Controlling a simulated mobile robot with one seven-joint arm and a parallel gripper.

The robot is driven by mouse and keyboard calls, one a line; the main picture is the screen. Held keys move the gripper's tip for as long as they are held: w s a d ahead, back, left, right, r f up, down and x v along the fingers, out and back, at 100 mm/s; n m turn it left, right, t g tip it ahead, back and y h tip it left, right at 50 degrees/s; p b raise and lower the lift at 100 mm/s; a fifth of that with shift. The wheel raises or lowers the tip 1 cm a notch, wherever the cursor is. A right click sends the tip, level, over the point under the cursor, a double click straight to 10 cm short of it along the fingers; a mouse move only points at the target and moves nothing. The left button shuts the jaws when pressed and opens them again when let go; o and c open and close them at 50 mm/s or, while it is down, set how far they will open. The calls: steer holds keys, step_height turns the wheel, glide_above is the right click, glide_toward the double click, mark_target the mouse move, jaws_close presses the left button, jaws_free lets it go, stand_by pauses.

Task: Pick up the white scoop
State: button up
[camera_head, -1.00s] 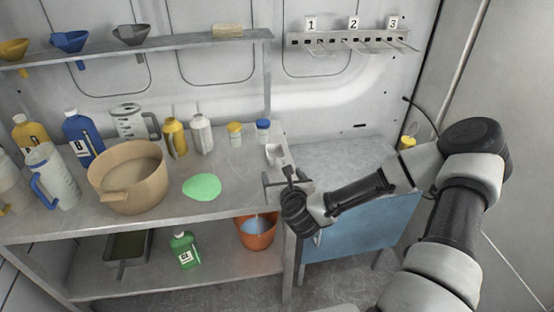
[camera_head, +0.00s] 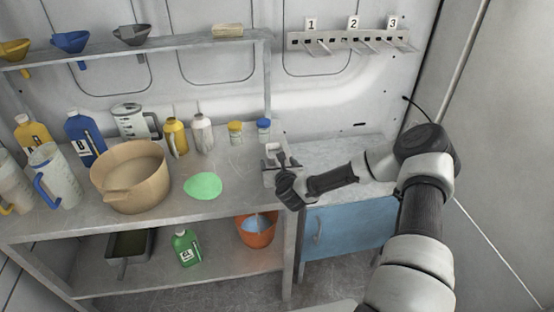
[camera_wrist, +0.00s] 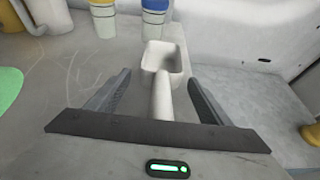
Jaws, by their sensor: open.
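The white scoop (camera_wrist: 162,62) lies on the right end of the grey workbench. In the wrist view its square bowl is beyond my fingertips and its handle (camera_wrist: 161,100) runs back between my two fingers. My gripper (camera_wrist: 156,90) is open, with one finger on each side of the handle and a gap on both sides. In the head view my gripper (camera_head: 281,163) is over the bench's right end and largely covers the scoop (camera_head: 271,148).
A yellow-lidded jar (camera_head: 235,132) and a blue-lidded jar (camera_head: 263,130) stand just behind the scoop. A green patch (camera_head: 203,186) and a tan tub (camera_head: 131,176) lie to the left. A blue cabinet (camera_head: 350,232) stands right of the bench (camera_head: 230,206).

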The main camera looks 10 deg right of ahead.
steer(key=c, duration=1.1)
steer(key=shift+r, duration=0.1)
step_height(320, 180, up, 10)
steer(key=shift+f, duration=0.1)
